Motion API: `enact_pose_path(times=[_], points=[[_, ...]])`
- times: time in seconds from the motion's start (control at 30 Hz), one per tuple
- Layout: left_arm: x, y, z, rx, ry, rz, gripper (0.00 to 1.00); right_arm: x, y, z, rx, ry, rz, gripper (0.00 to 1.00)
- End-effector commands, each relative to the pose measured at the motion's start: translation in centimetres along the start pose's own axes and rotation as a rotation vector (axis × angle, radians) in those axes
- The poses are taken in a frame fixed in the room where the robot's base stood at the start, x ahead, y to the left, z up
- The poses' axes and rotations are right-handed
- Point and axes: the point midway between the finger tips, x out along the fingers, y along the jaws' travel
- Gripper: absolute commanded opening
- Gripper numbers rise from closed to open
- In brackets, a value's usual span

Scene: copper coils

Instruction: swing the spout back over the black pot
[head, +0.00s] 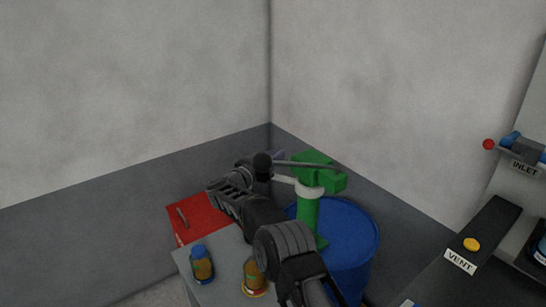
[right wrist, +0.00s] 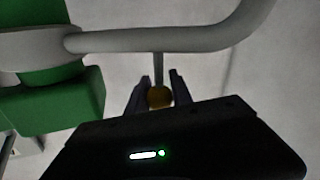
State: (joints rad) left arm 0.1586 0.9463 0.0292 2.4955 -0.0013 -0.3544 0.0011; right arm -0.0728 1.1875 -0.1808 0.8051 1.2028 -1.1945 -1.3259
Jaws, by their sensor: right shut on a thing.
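The pale grey spout (head: 284,179) comes out to the left from a collar on the green pump (head: 309,214), above the blue drum (head: 354,235). In the right wrist view, the spout (right wrist: 170,40) runs right from the collar and bends. A thin stem with a brass-coloured knob (right wrist: 159,97) joins it. My right gripper (right wrist: 160,91) is shut on the knob, one dark finger on each side. In the head view my right gripper (head: 258,172) covers the spout's outer end. I cannot make out a black pot in either view. My left gripper is not in view.
A grey bench (head: 221,287) left of the drum holds two amber bottles, one blue-capped (head: 202,264) and one yellow-based (head: 254,278). A red surface (head: 196,219) with a small rod is behind it. A dark unit labelled VENT (head: 460,261) stands right. Walls meet behind the drum.

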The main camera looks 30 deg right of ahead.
Motion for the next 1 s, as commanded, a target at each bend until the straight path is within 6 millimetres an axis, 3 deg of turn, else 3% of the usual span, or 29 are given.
enact_pose_path(times=[0.4, 0.43, 0.6, 0.67, 1.0], points=[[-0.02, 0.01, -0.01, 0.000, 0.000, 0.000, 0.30, 0.25, 0.08, -0.33, 0.003, 0.003, 0.005, 0.00], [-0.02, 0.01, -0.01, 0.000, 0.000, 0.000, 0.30, 0.26, 0.08, -0.34, 0.003, 0.003, 0.005, 0.29], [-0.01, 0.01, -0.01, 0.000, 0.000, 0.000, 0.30, 0.23, 0.08, -0.25, 0.002, 0.002, 0.005, 0.43], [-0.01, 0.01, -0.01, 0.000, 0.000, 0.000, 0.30, 0.22, 0.07, -0.23, 0.002, 0.002, 0.005, 0.48], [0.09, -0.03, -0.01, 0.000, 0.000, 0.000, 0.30, -0.13, 0.02, -0.14, 0.001, 0.001, 0.005, 0.48]])
